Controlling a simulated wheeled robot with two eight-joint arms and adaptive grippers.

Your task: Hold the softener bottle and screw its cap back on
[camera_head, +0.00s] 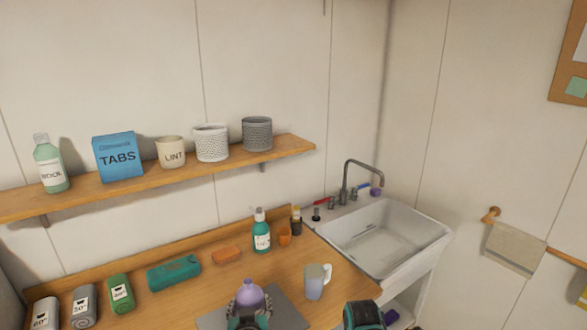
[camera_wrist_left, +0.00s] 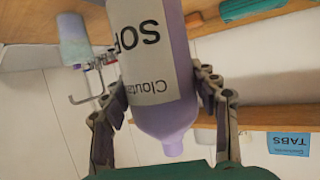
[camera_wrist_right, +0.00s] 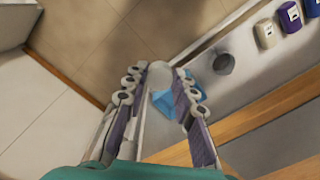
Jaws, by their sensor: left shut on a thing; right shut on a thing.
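The softener bottle (camera_wrist_left: 165,115) is purple with a white label. It shows upside down in the left wrist view, its narrow bare neck towards the lower edge. My left gripper (camera_wrist_left: 160,80) is shut around its body. In the head view the bottle's purple top (camera_head: 250,293) rises above my left gripper (camera_head: 248,312), over a grey mat (camera_head: 290,313). My right gripper (camera_wrist_right: 161,76) is shut on a small pale rounded piece (camera_wrist_right: 159,82), apparently the cap. In the head view my right arm shows at the bottom edge, right of the bottle and apart from it; its fingertips are hidden.
A pale mug (camera_head: 315,283) stands right of the mat. A green pump bottle (camera_head: 261,235), an orange sponge (camera_head: 227,254) and a teal case (camera_head: 174,272) are behind. The sink (camera_head: 388,240) is at right, the shelf (camera_head: 85,199) above. Several canisters line the left.

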